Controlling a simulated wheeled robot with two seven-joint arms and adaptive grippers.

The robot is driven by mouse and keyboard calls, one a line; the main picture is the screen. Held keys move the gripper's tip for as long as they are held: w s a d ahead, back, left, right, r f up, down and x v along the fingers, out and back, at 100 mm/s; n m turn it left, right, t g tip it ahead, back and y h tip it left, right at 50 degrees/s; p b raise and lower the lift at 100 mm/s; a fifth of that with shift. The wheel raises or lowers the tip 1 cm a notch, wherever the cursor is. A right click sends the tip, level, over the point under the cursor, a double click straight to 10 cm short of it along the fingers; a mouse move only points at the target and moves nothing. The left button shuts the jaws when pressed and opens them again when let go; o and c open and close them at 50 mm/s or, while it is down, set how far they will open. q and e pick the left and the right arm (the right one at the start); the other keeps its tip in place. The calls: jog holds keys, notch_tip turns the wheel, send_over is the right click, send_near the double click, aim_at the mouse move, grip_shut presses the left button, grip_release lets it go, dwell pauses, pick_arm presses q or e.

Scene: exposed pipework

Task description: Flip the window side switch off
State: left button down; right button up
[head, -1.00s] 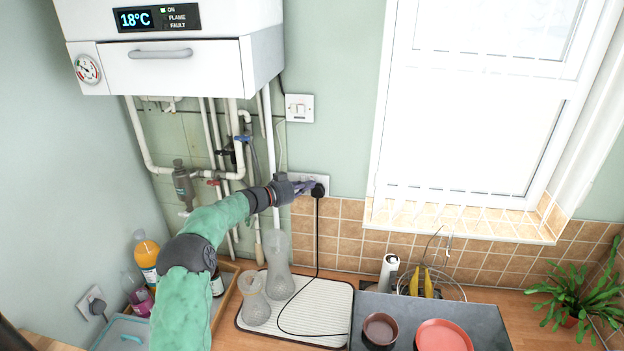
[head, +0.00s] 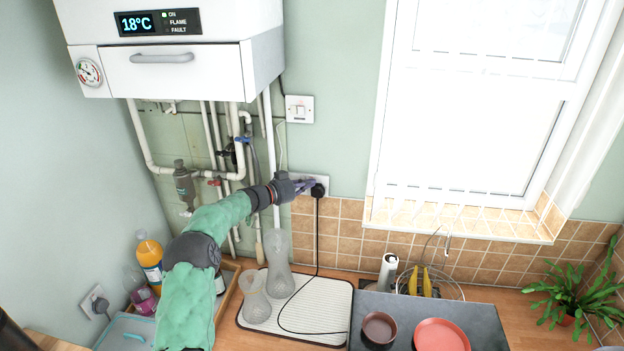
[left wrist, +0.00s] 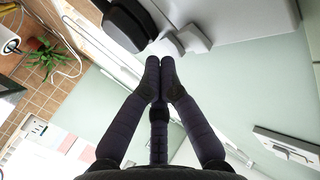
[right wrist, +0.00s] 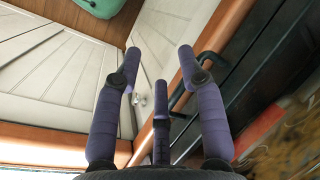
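The white double wall socket (head: 324,180) is on the wall left of the window, above the tile edge. A black plug (head: 318,191) sits in its window side. My left gripper (head: 306,184) is at the socket, its fingertips drawn together with nothing seen between them. In the left wrist view the socket (left wrist: 240,18), black plug (left wrist: 125,26) and small grey switch pieces (left wrist: 190,39) show close beyond the fingertips (left wrist: 160,62). I cannot tell whether they touch, or the window side switch's position. My right gripper (right wrist: 159,52) is open and empty, low by cabinet doors.
Another switch plate (head: 299,109) is higher on the wall. Pipes and valves (head: 240,140) run below the boiler (head: 180,60). Two glass vases (head: 278,265) stand on a white drying mat (head: 325,315) under my left arm. A black cable hangs from the plug.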

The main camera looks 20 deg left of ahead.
pick_arm(q)
jog(key=shift+w+r+p, duration=0.1)
jog(key=shift+w+p, duration=0.1)
jog(key=shift+p, duration=0.1)
dwell(0.4)
jog(key=shift+s, duration=0.2)
jog(key=shift+s+d, duration=0.15)
jog(key=shift+s, duration=0.35)
jog(key=shift+f, duration=0.2)
jog(key=s, duration=0.1)
jog(key=s+b, duration=0.1)
jog(key=s, duration=0.1)
jog(key=s+d+b, duration=0.1)
jog(key=shift+s+d+f, duration=0.1)
jog(key=shift+s+f, duration=0.15)
jog(key=shift+s, duration=0.15)
dwell(0.4)
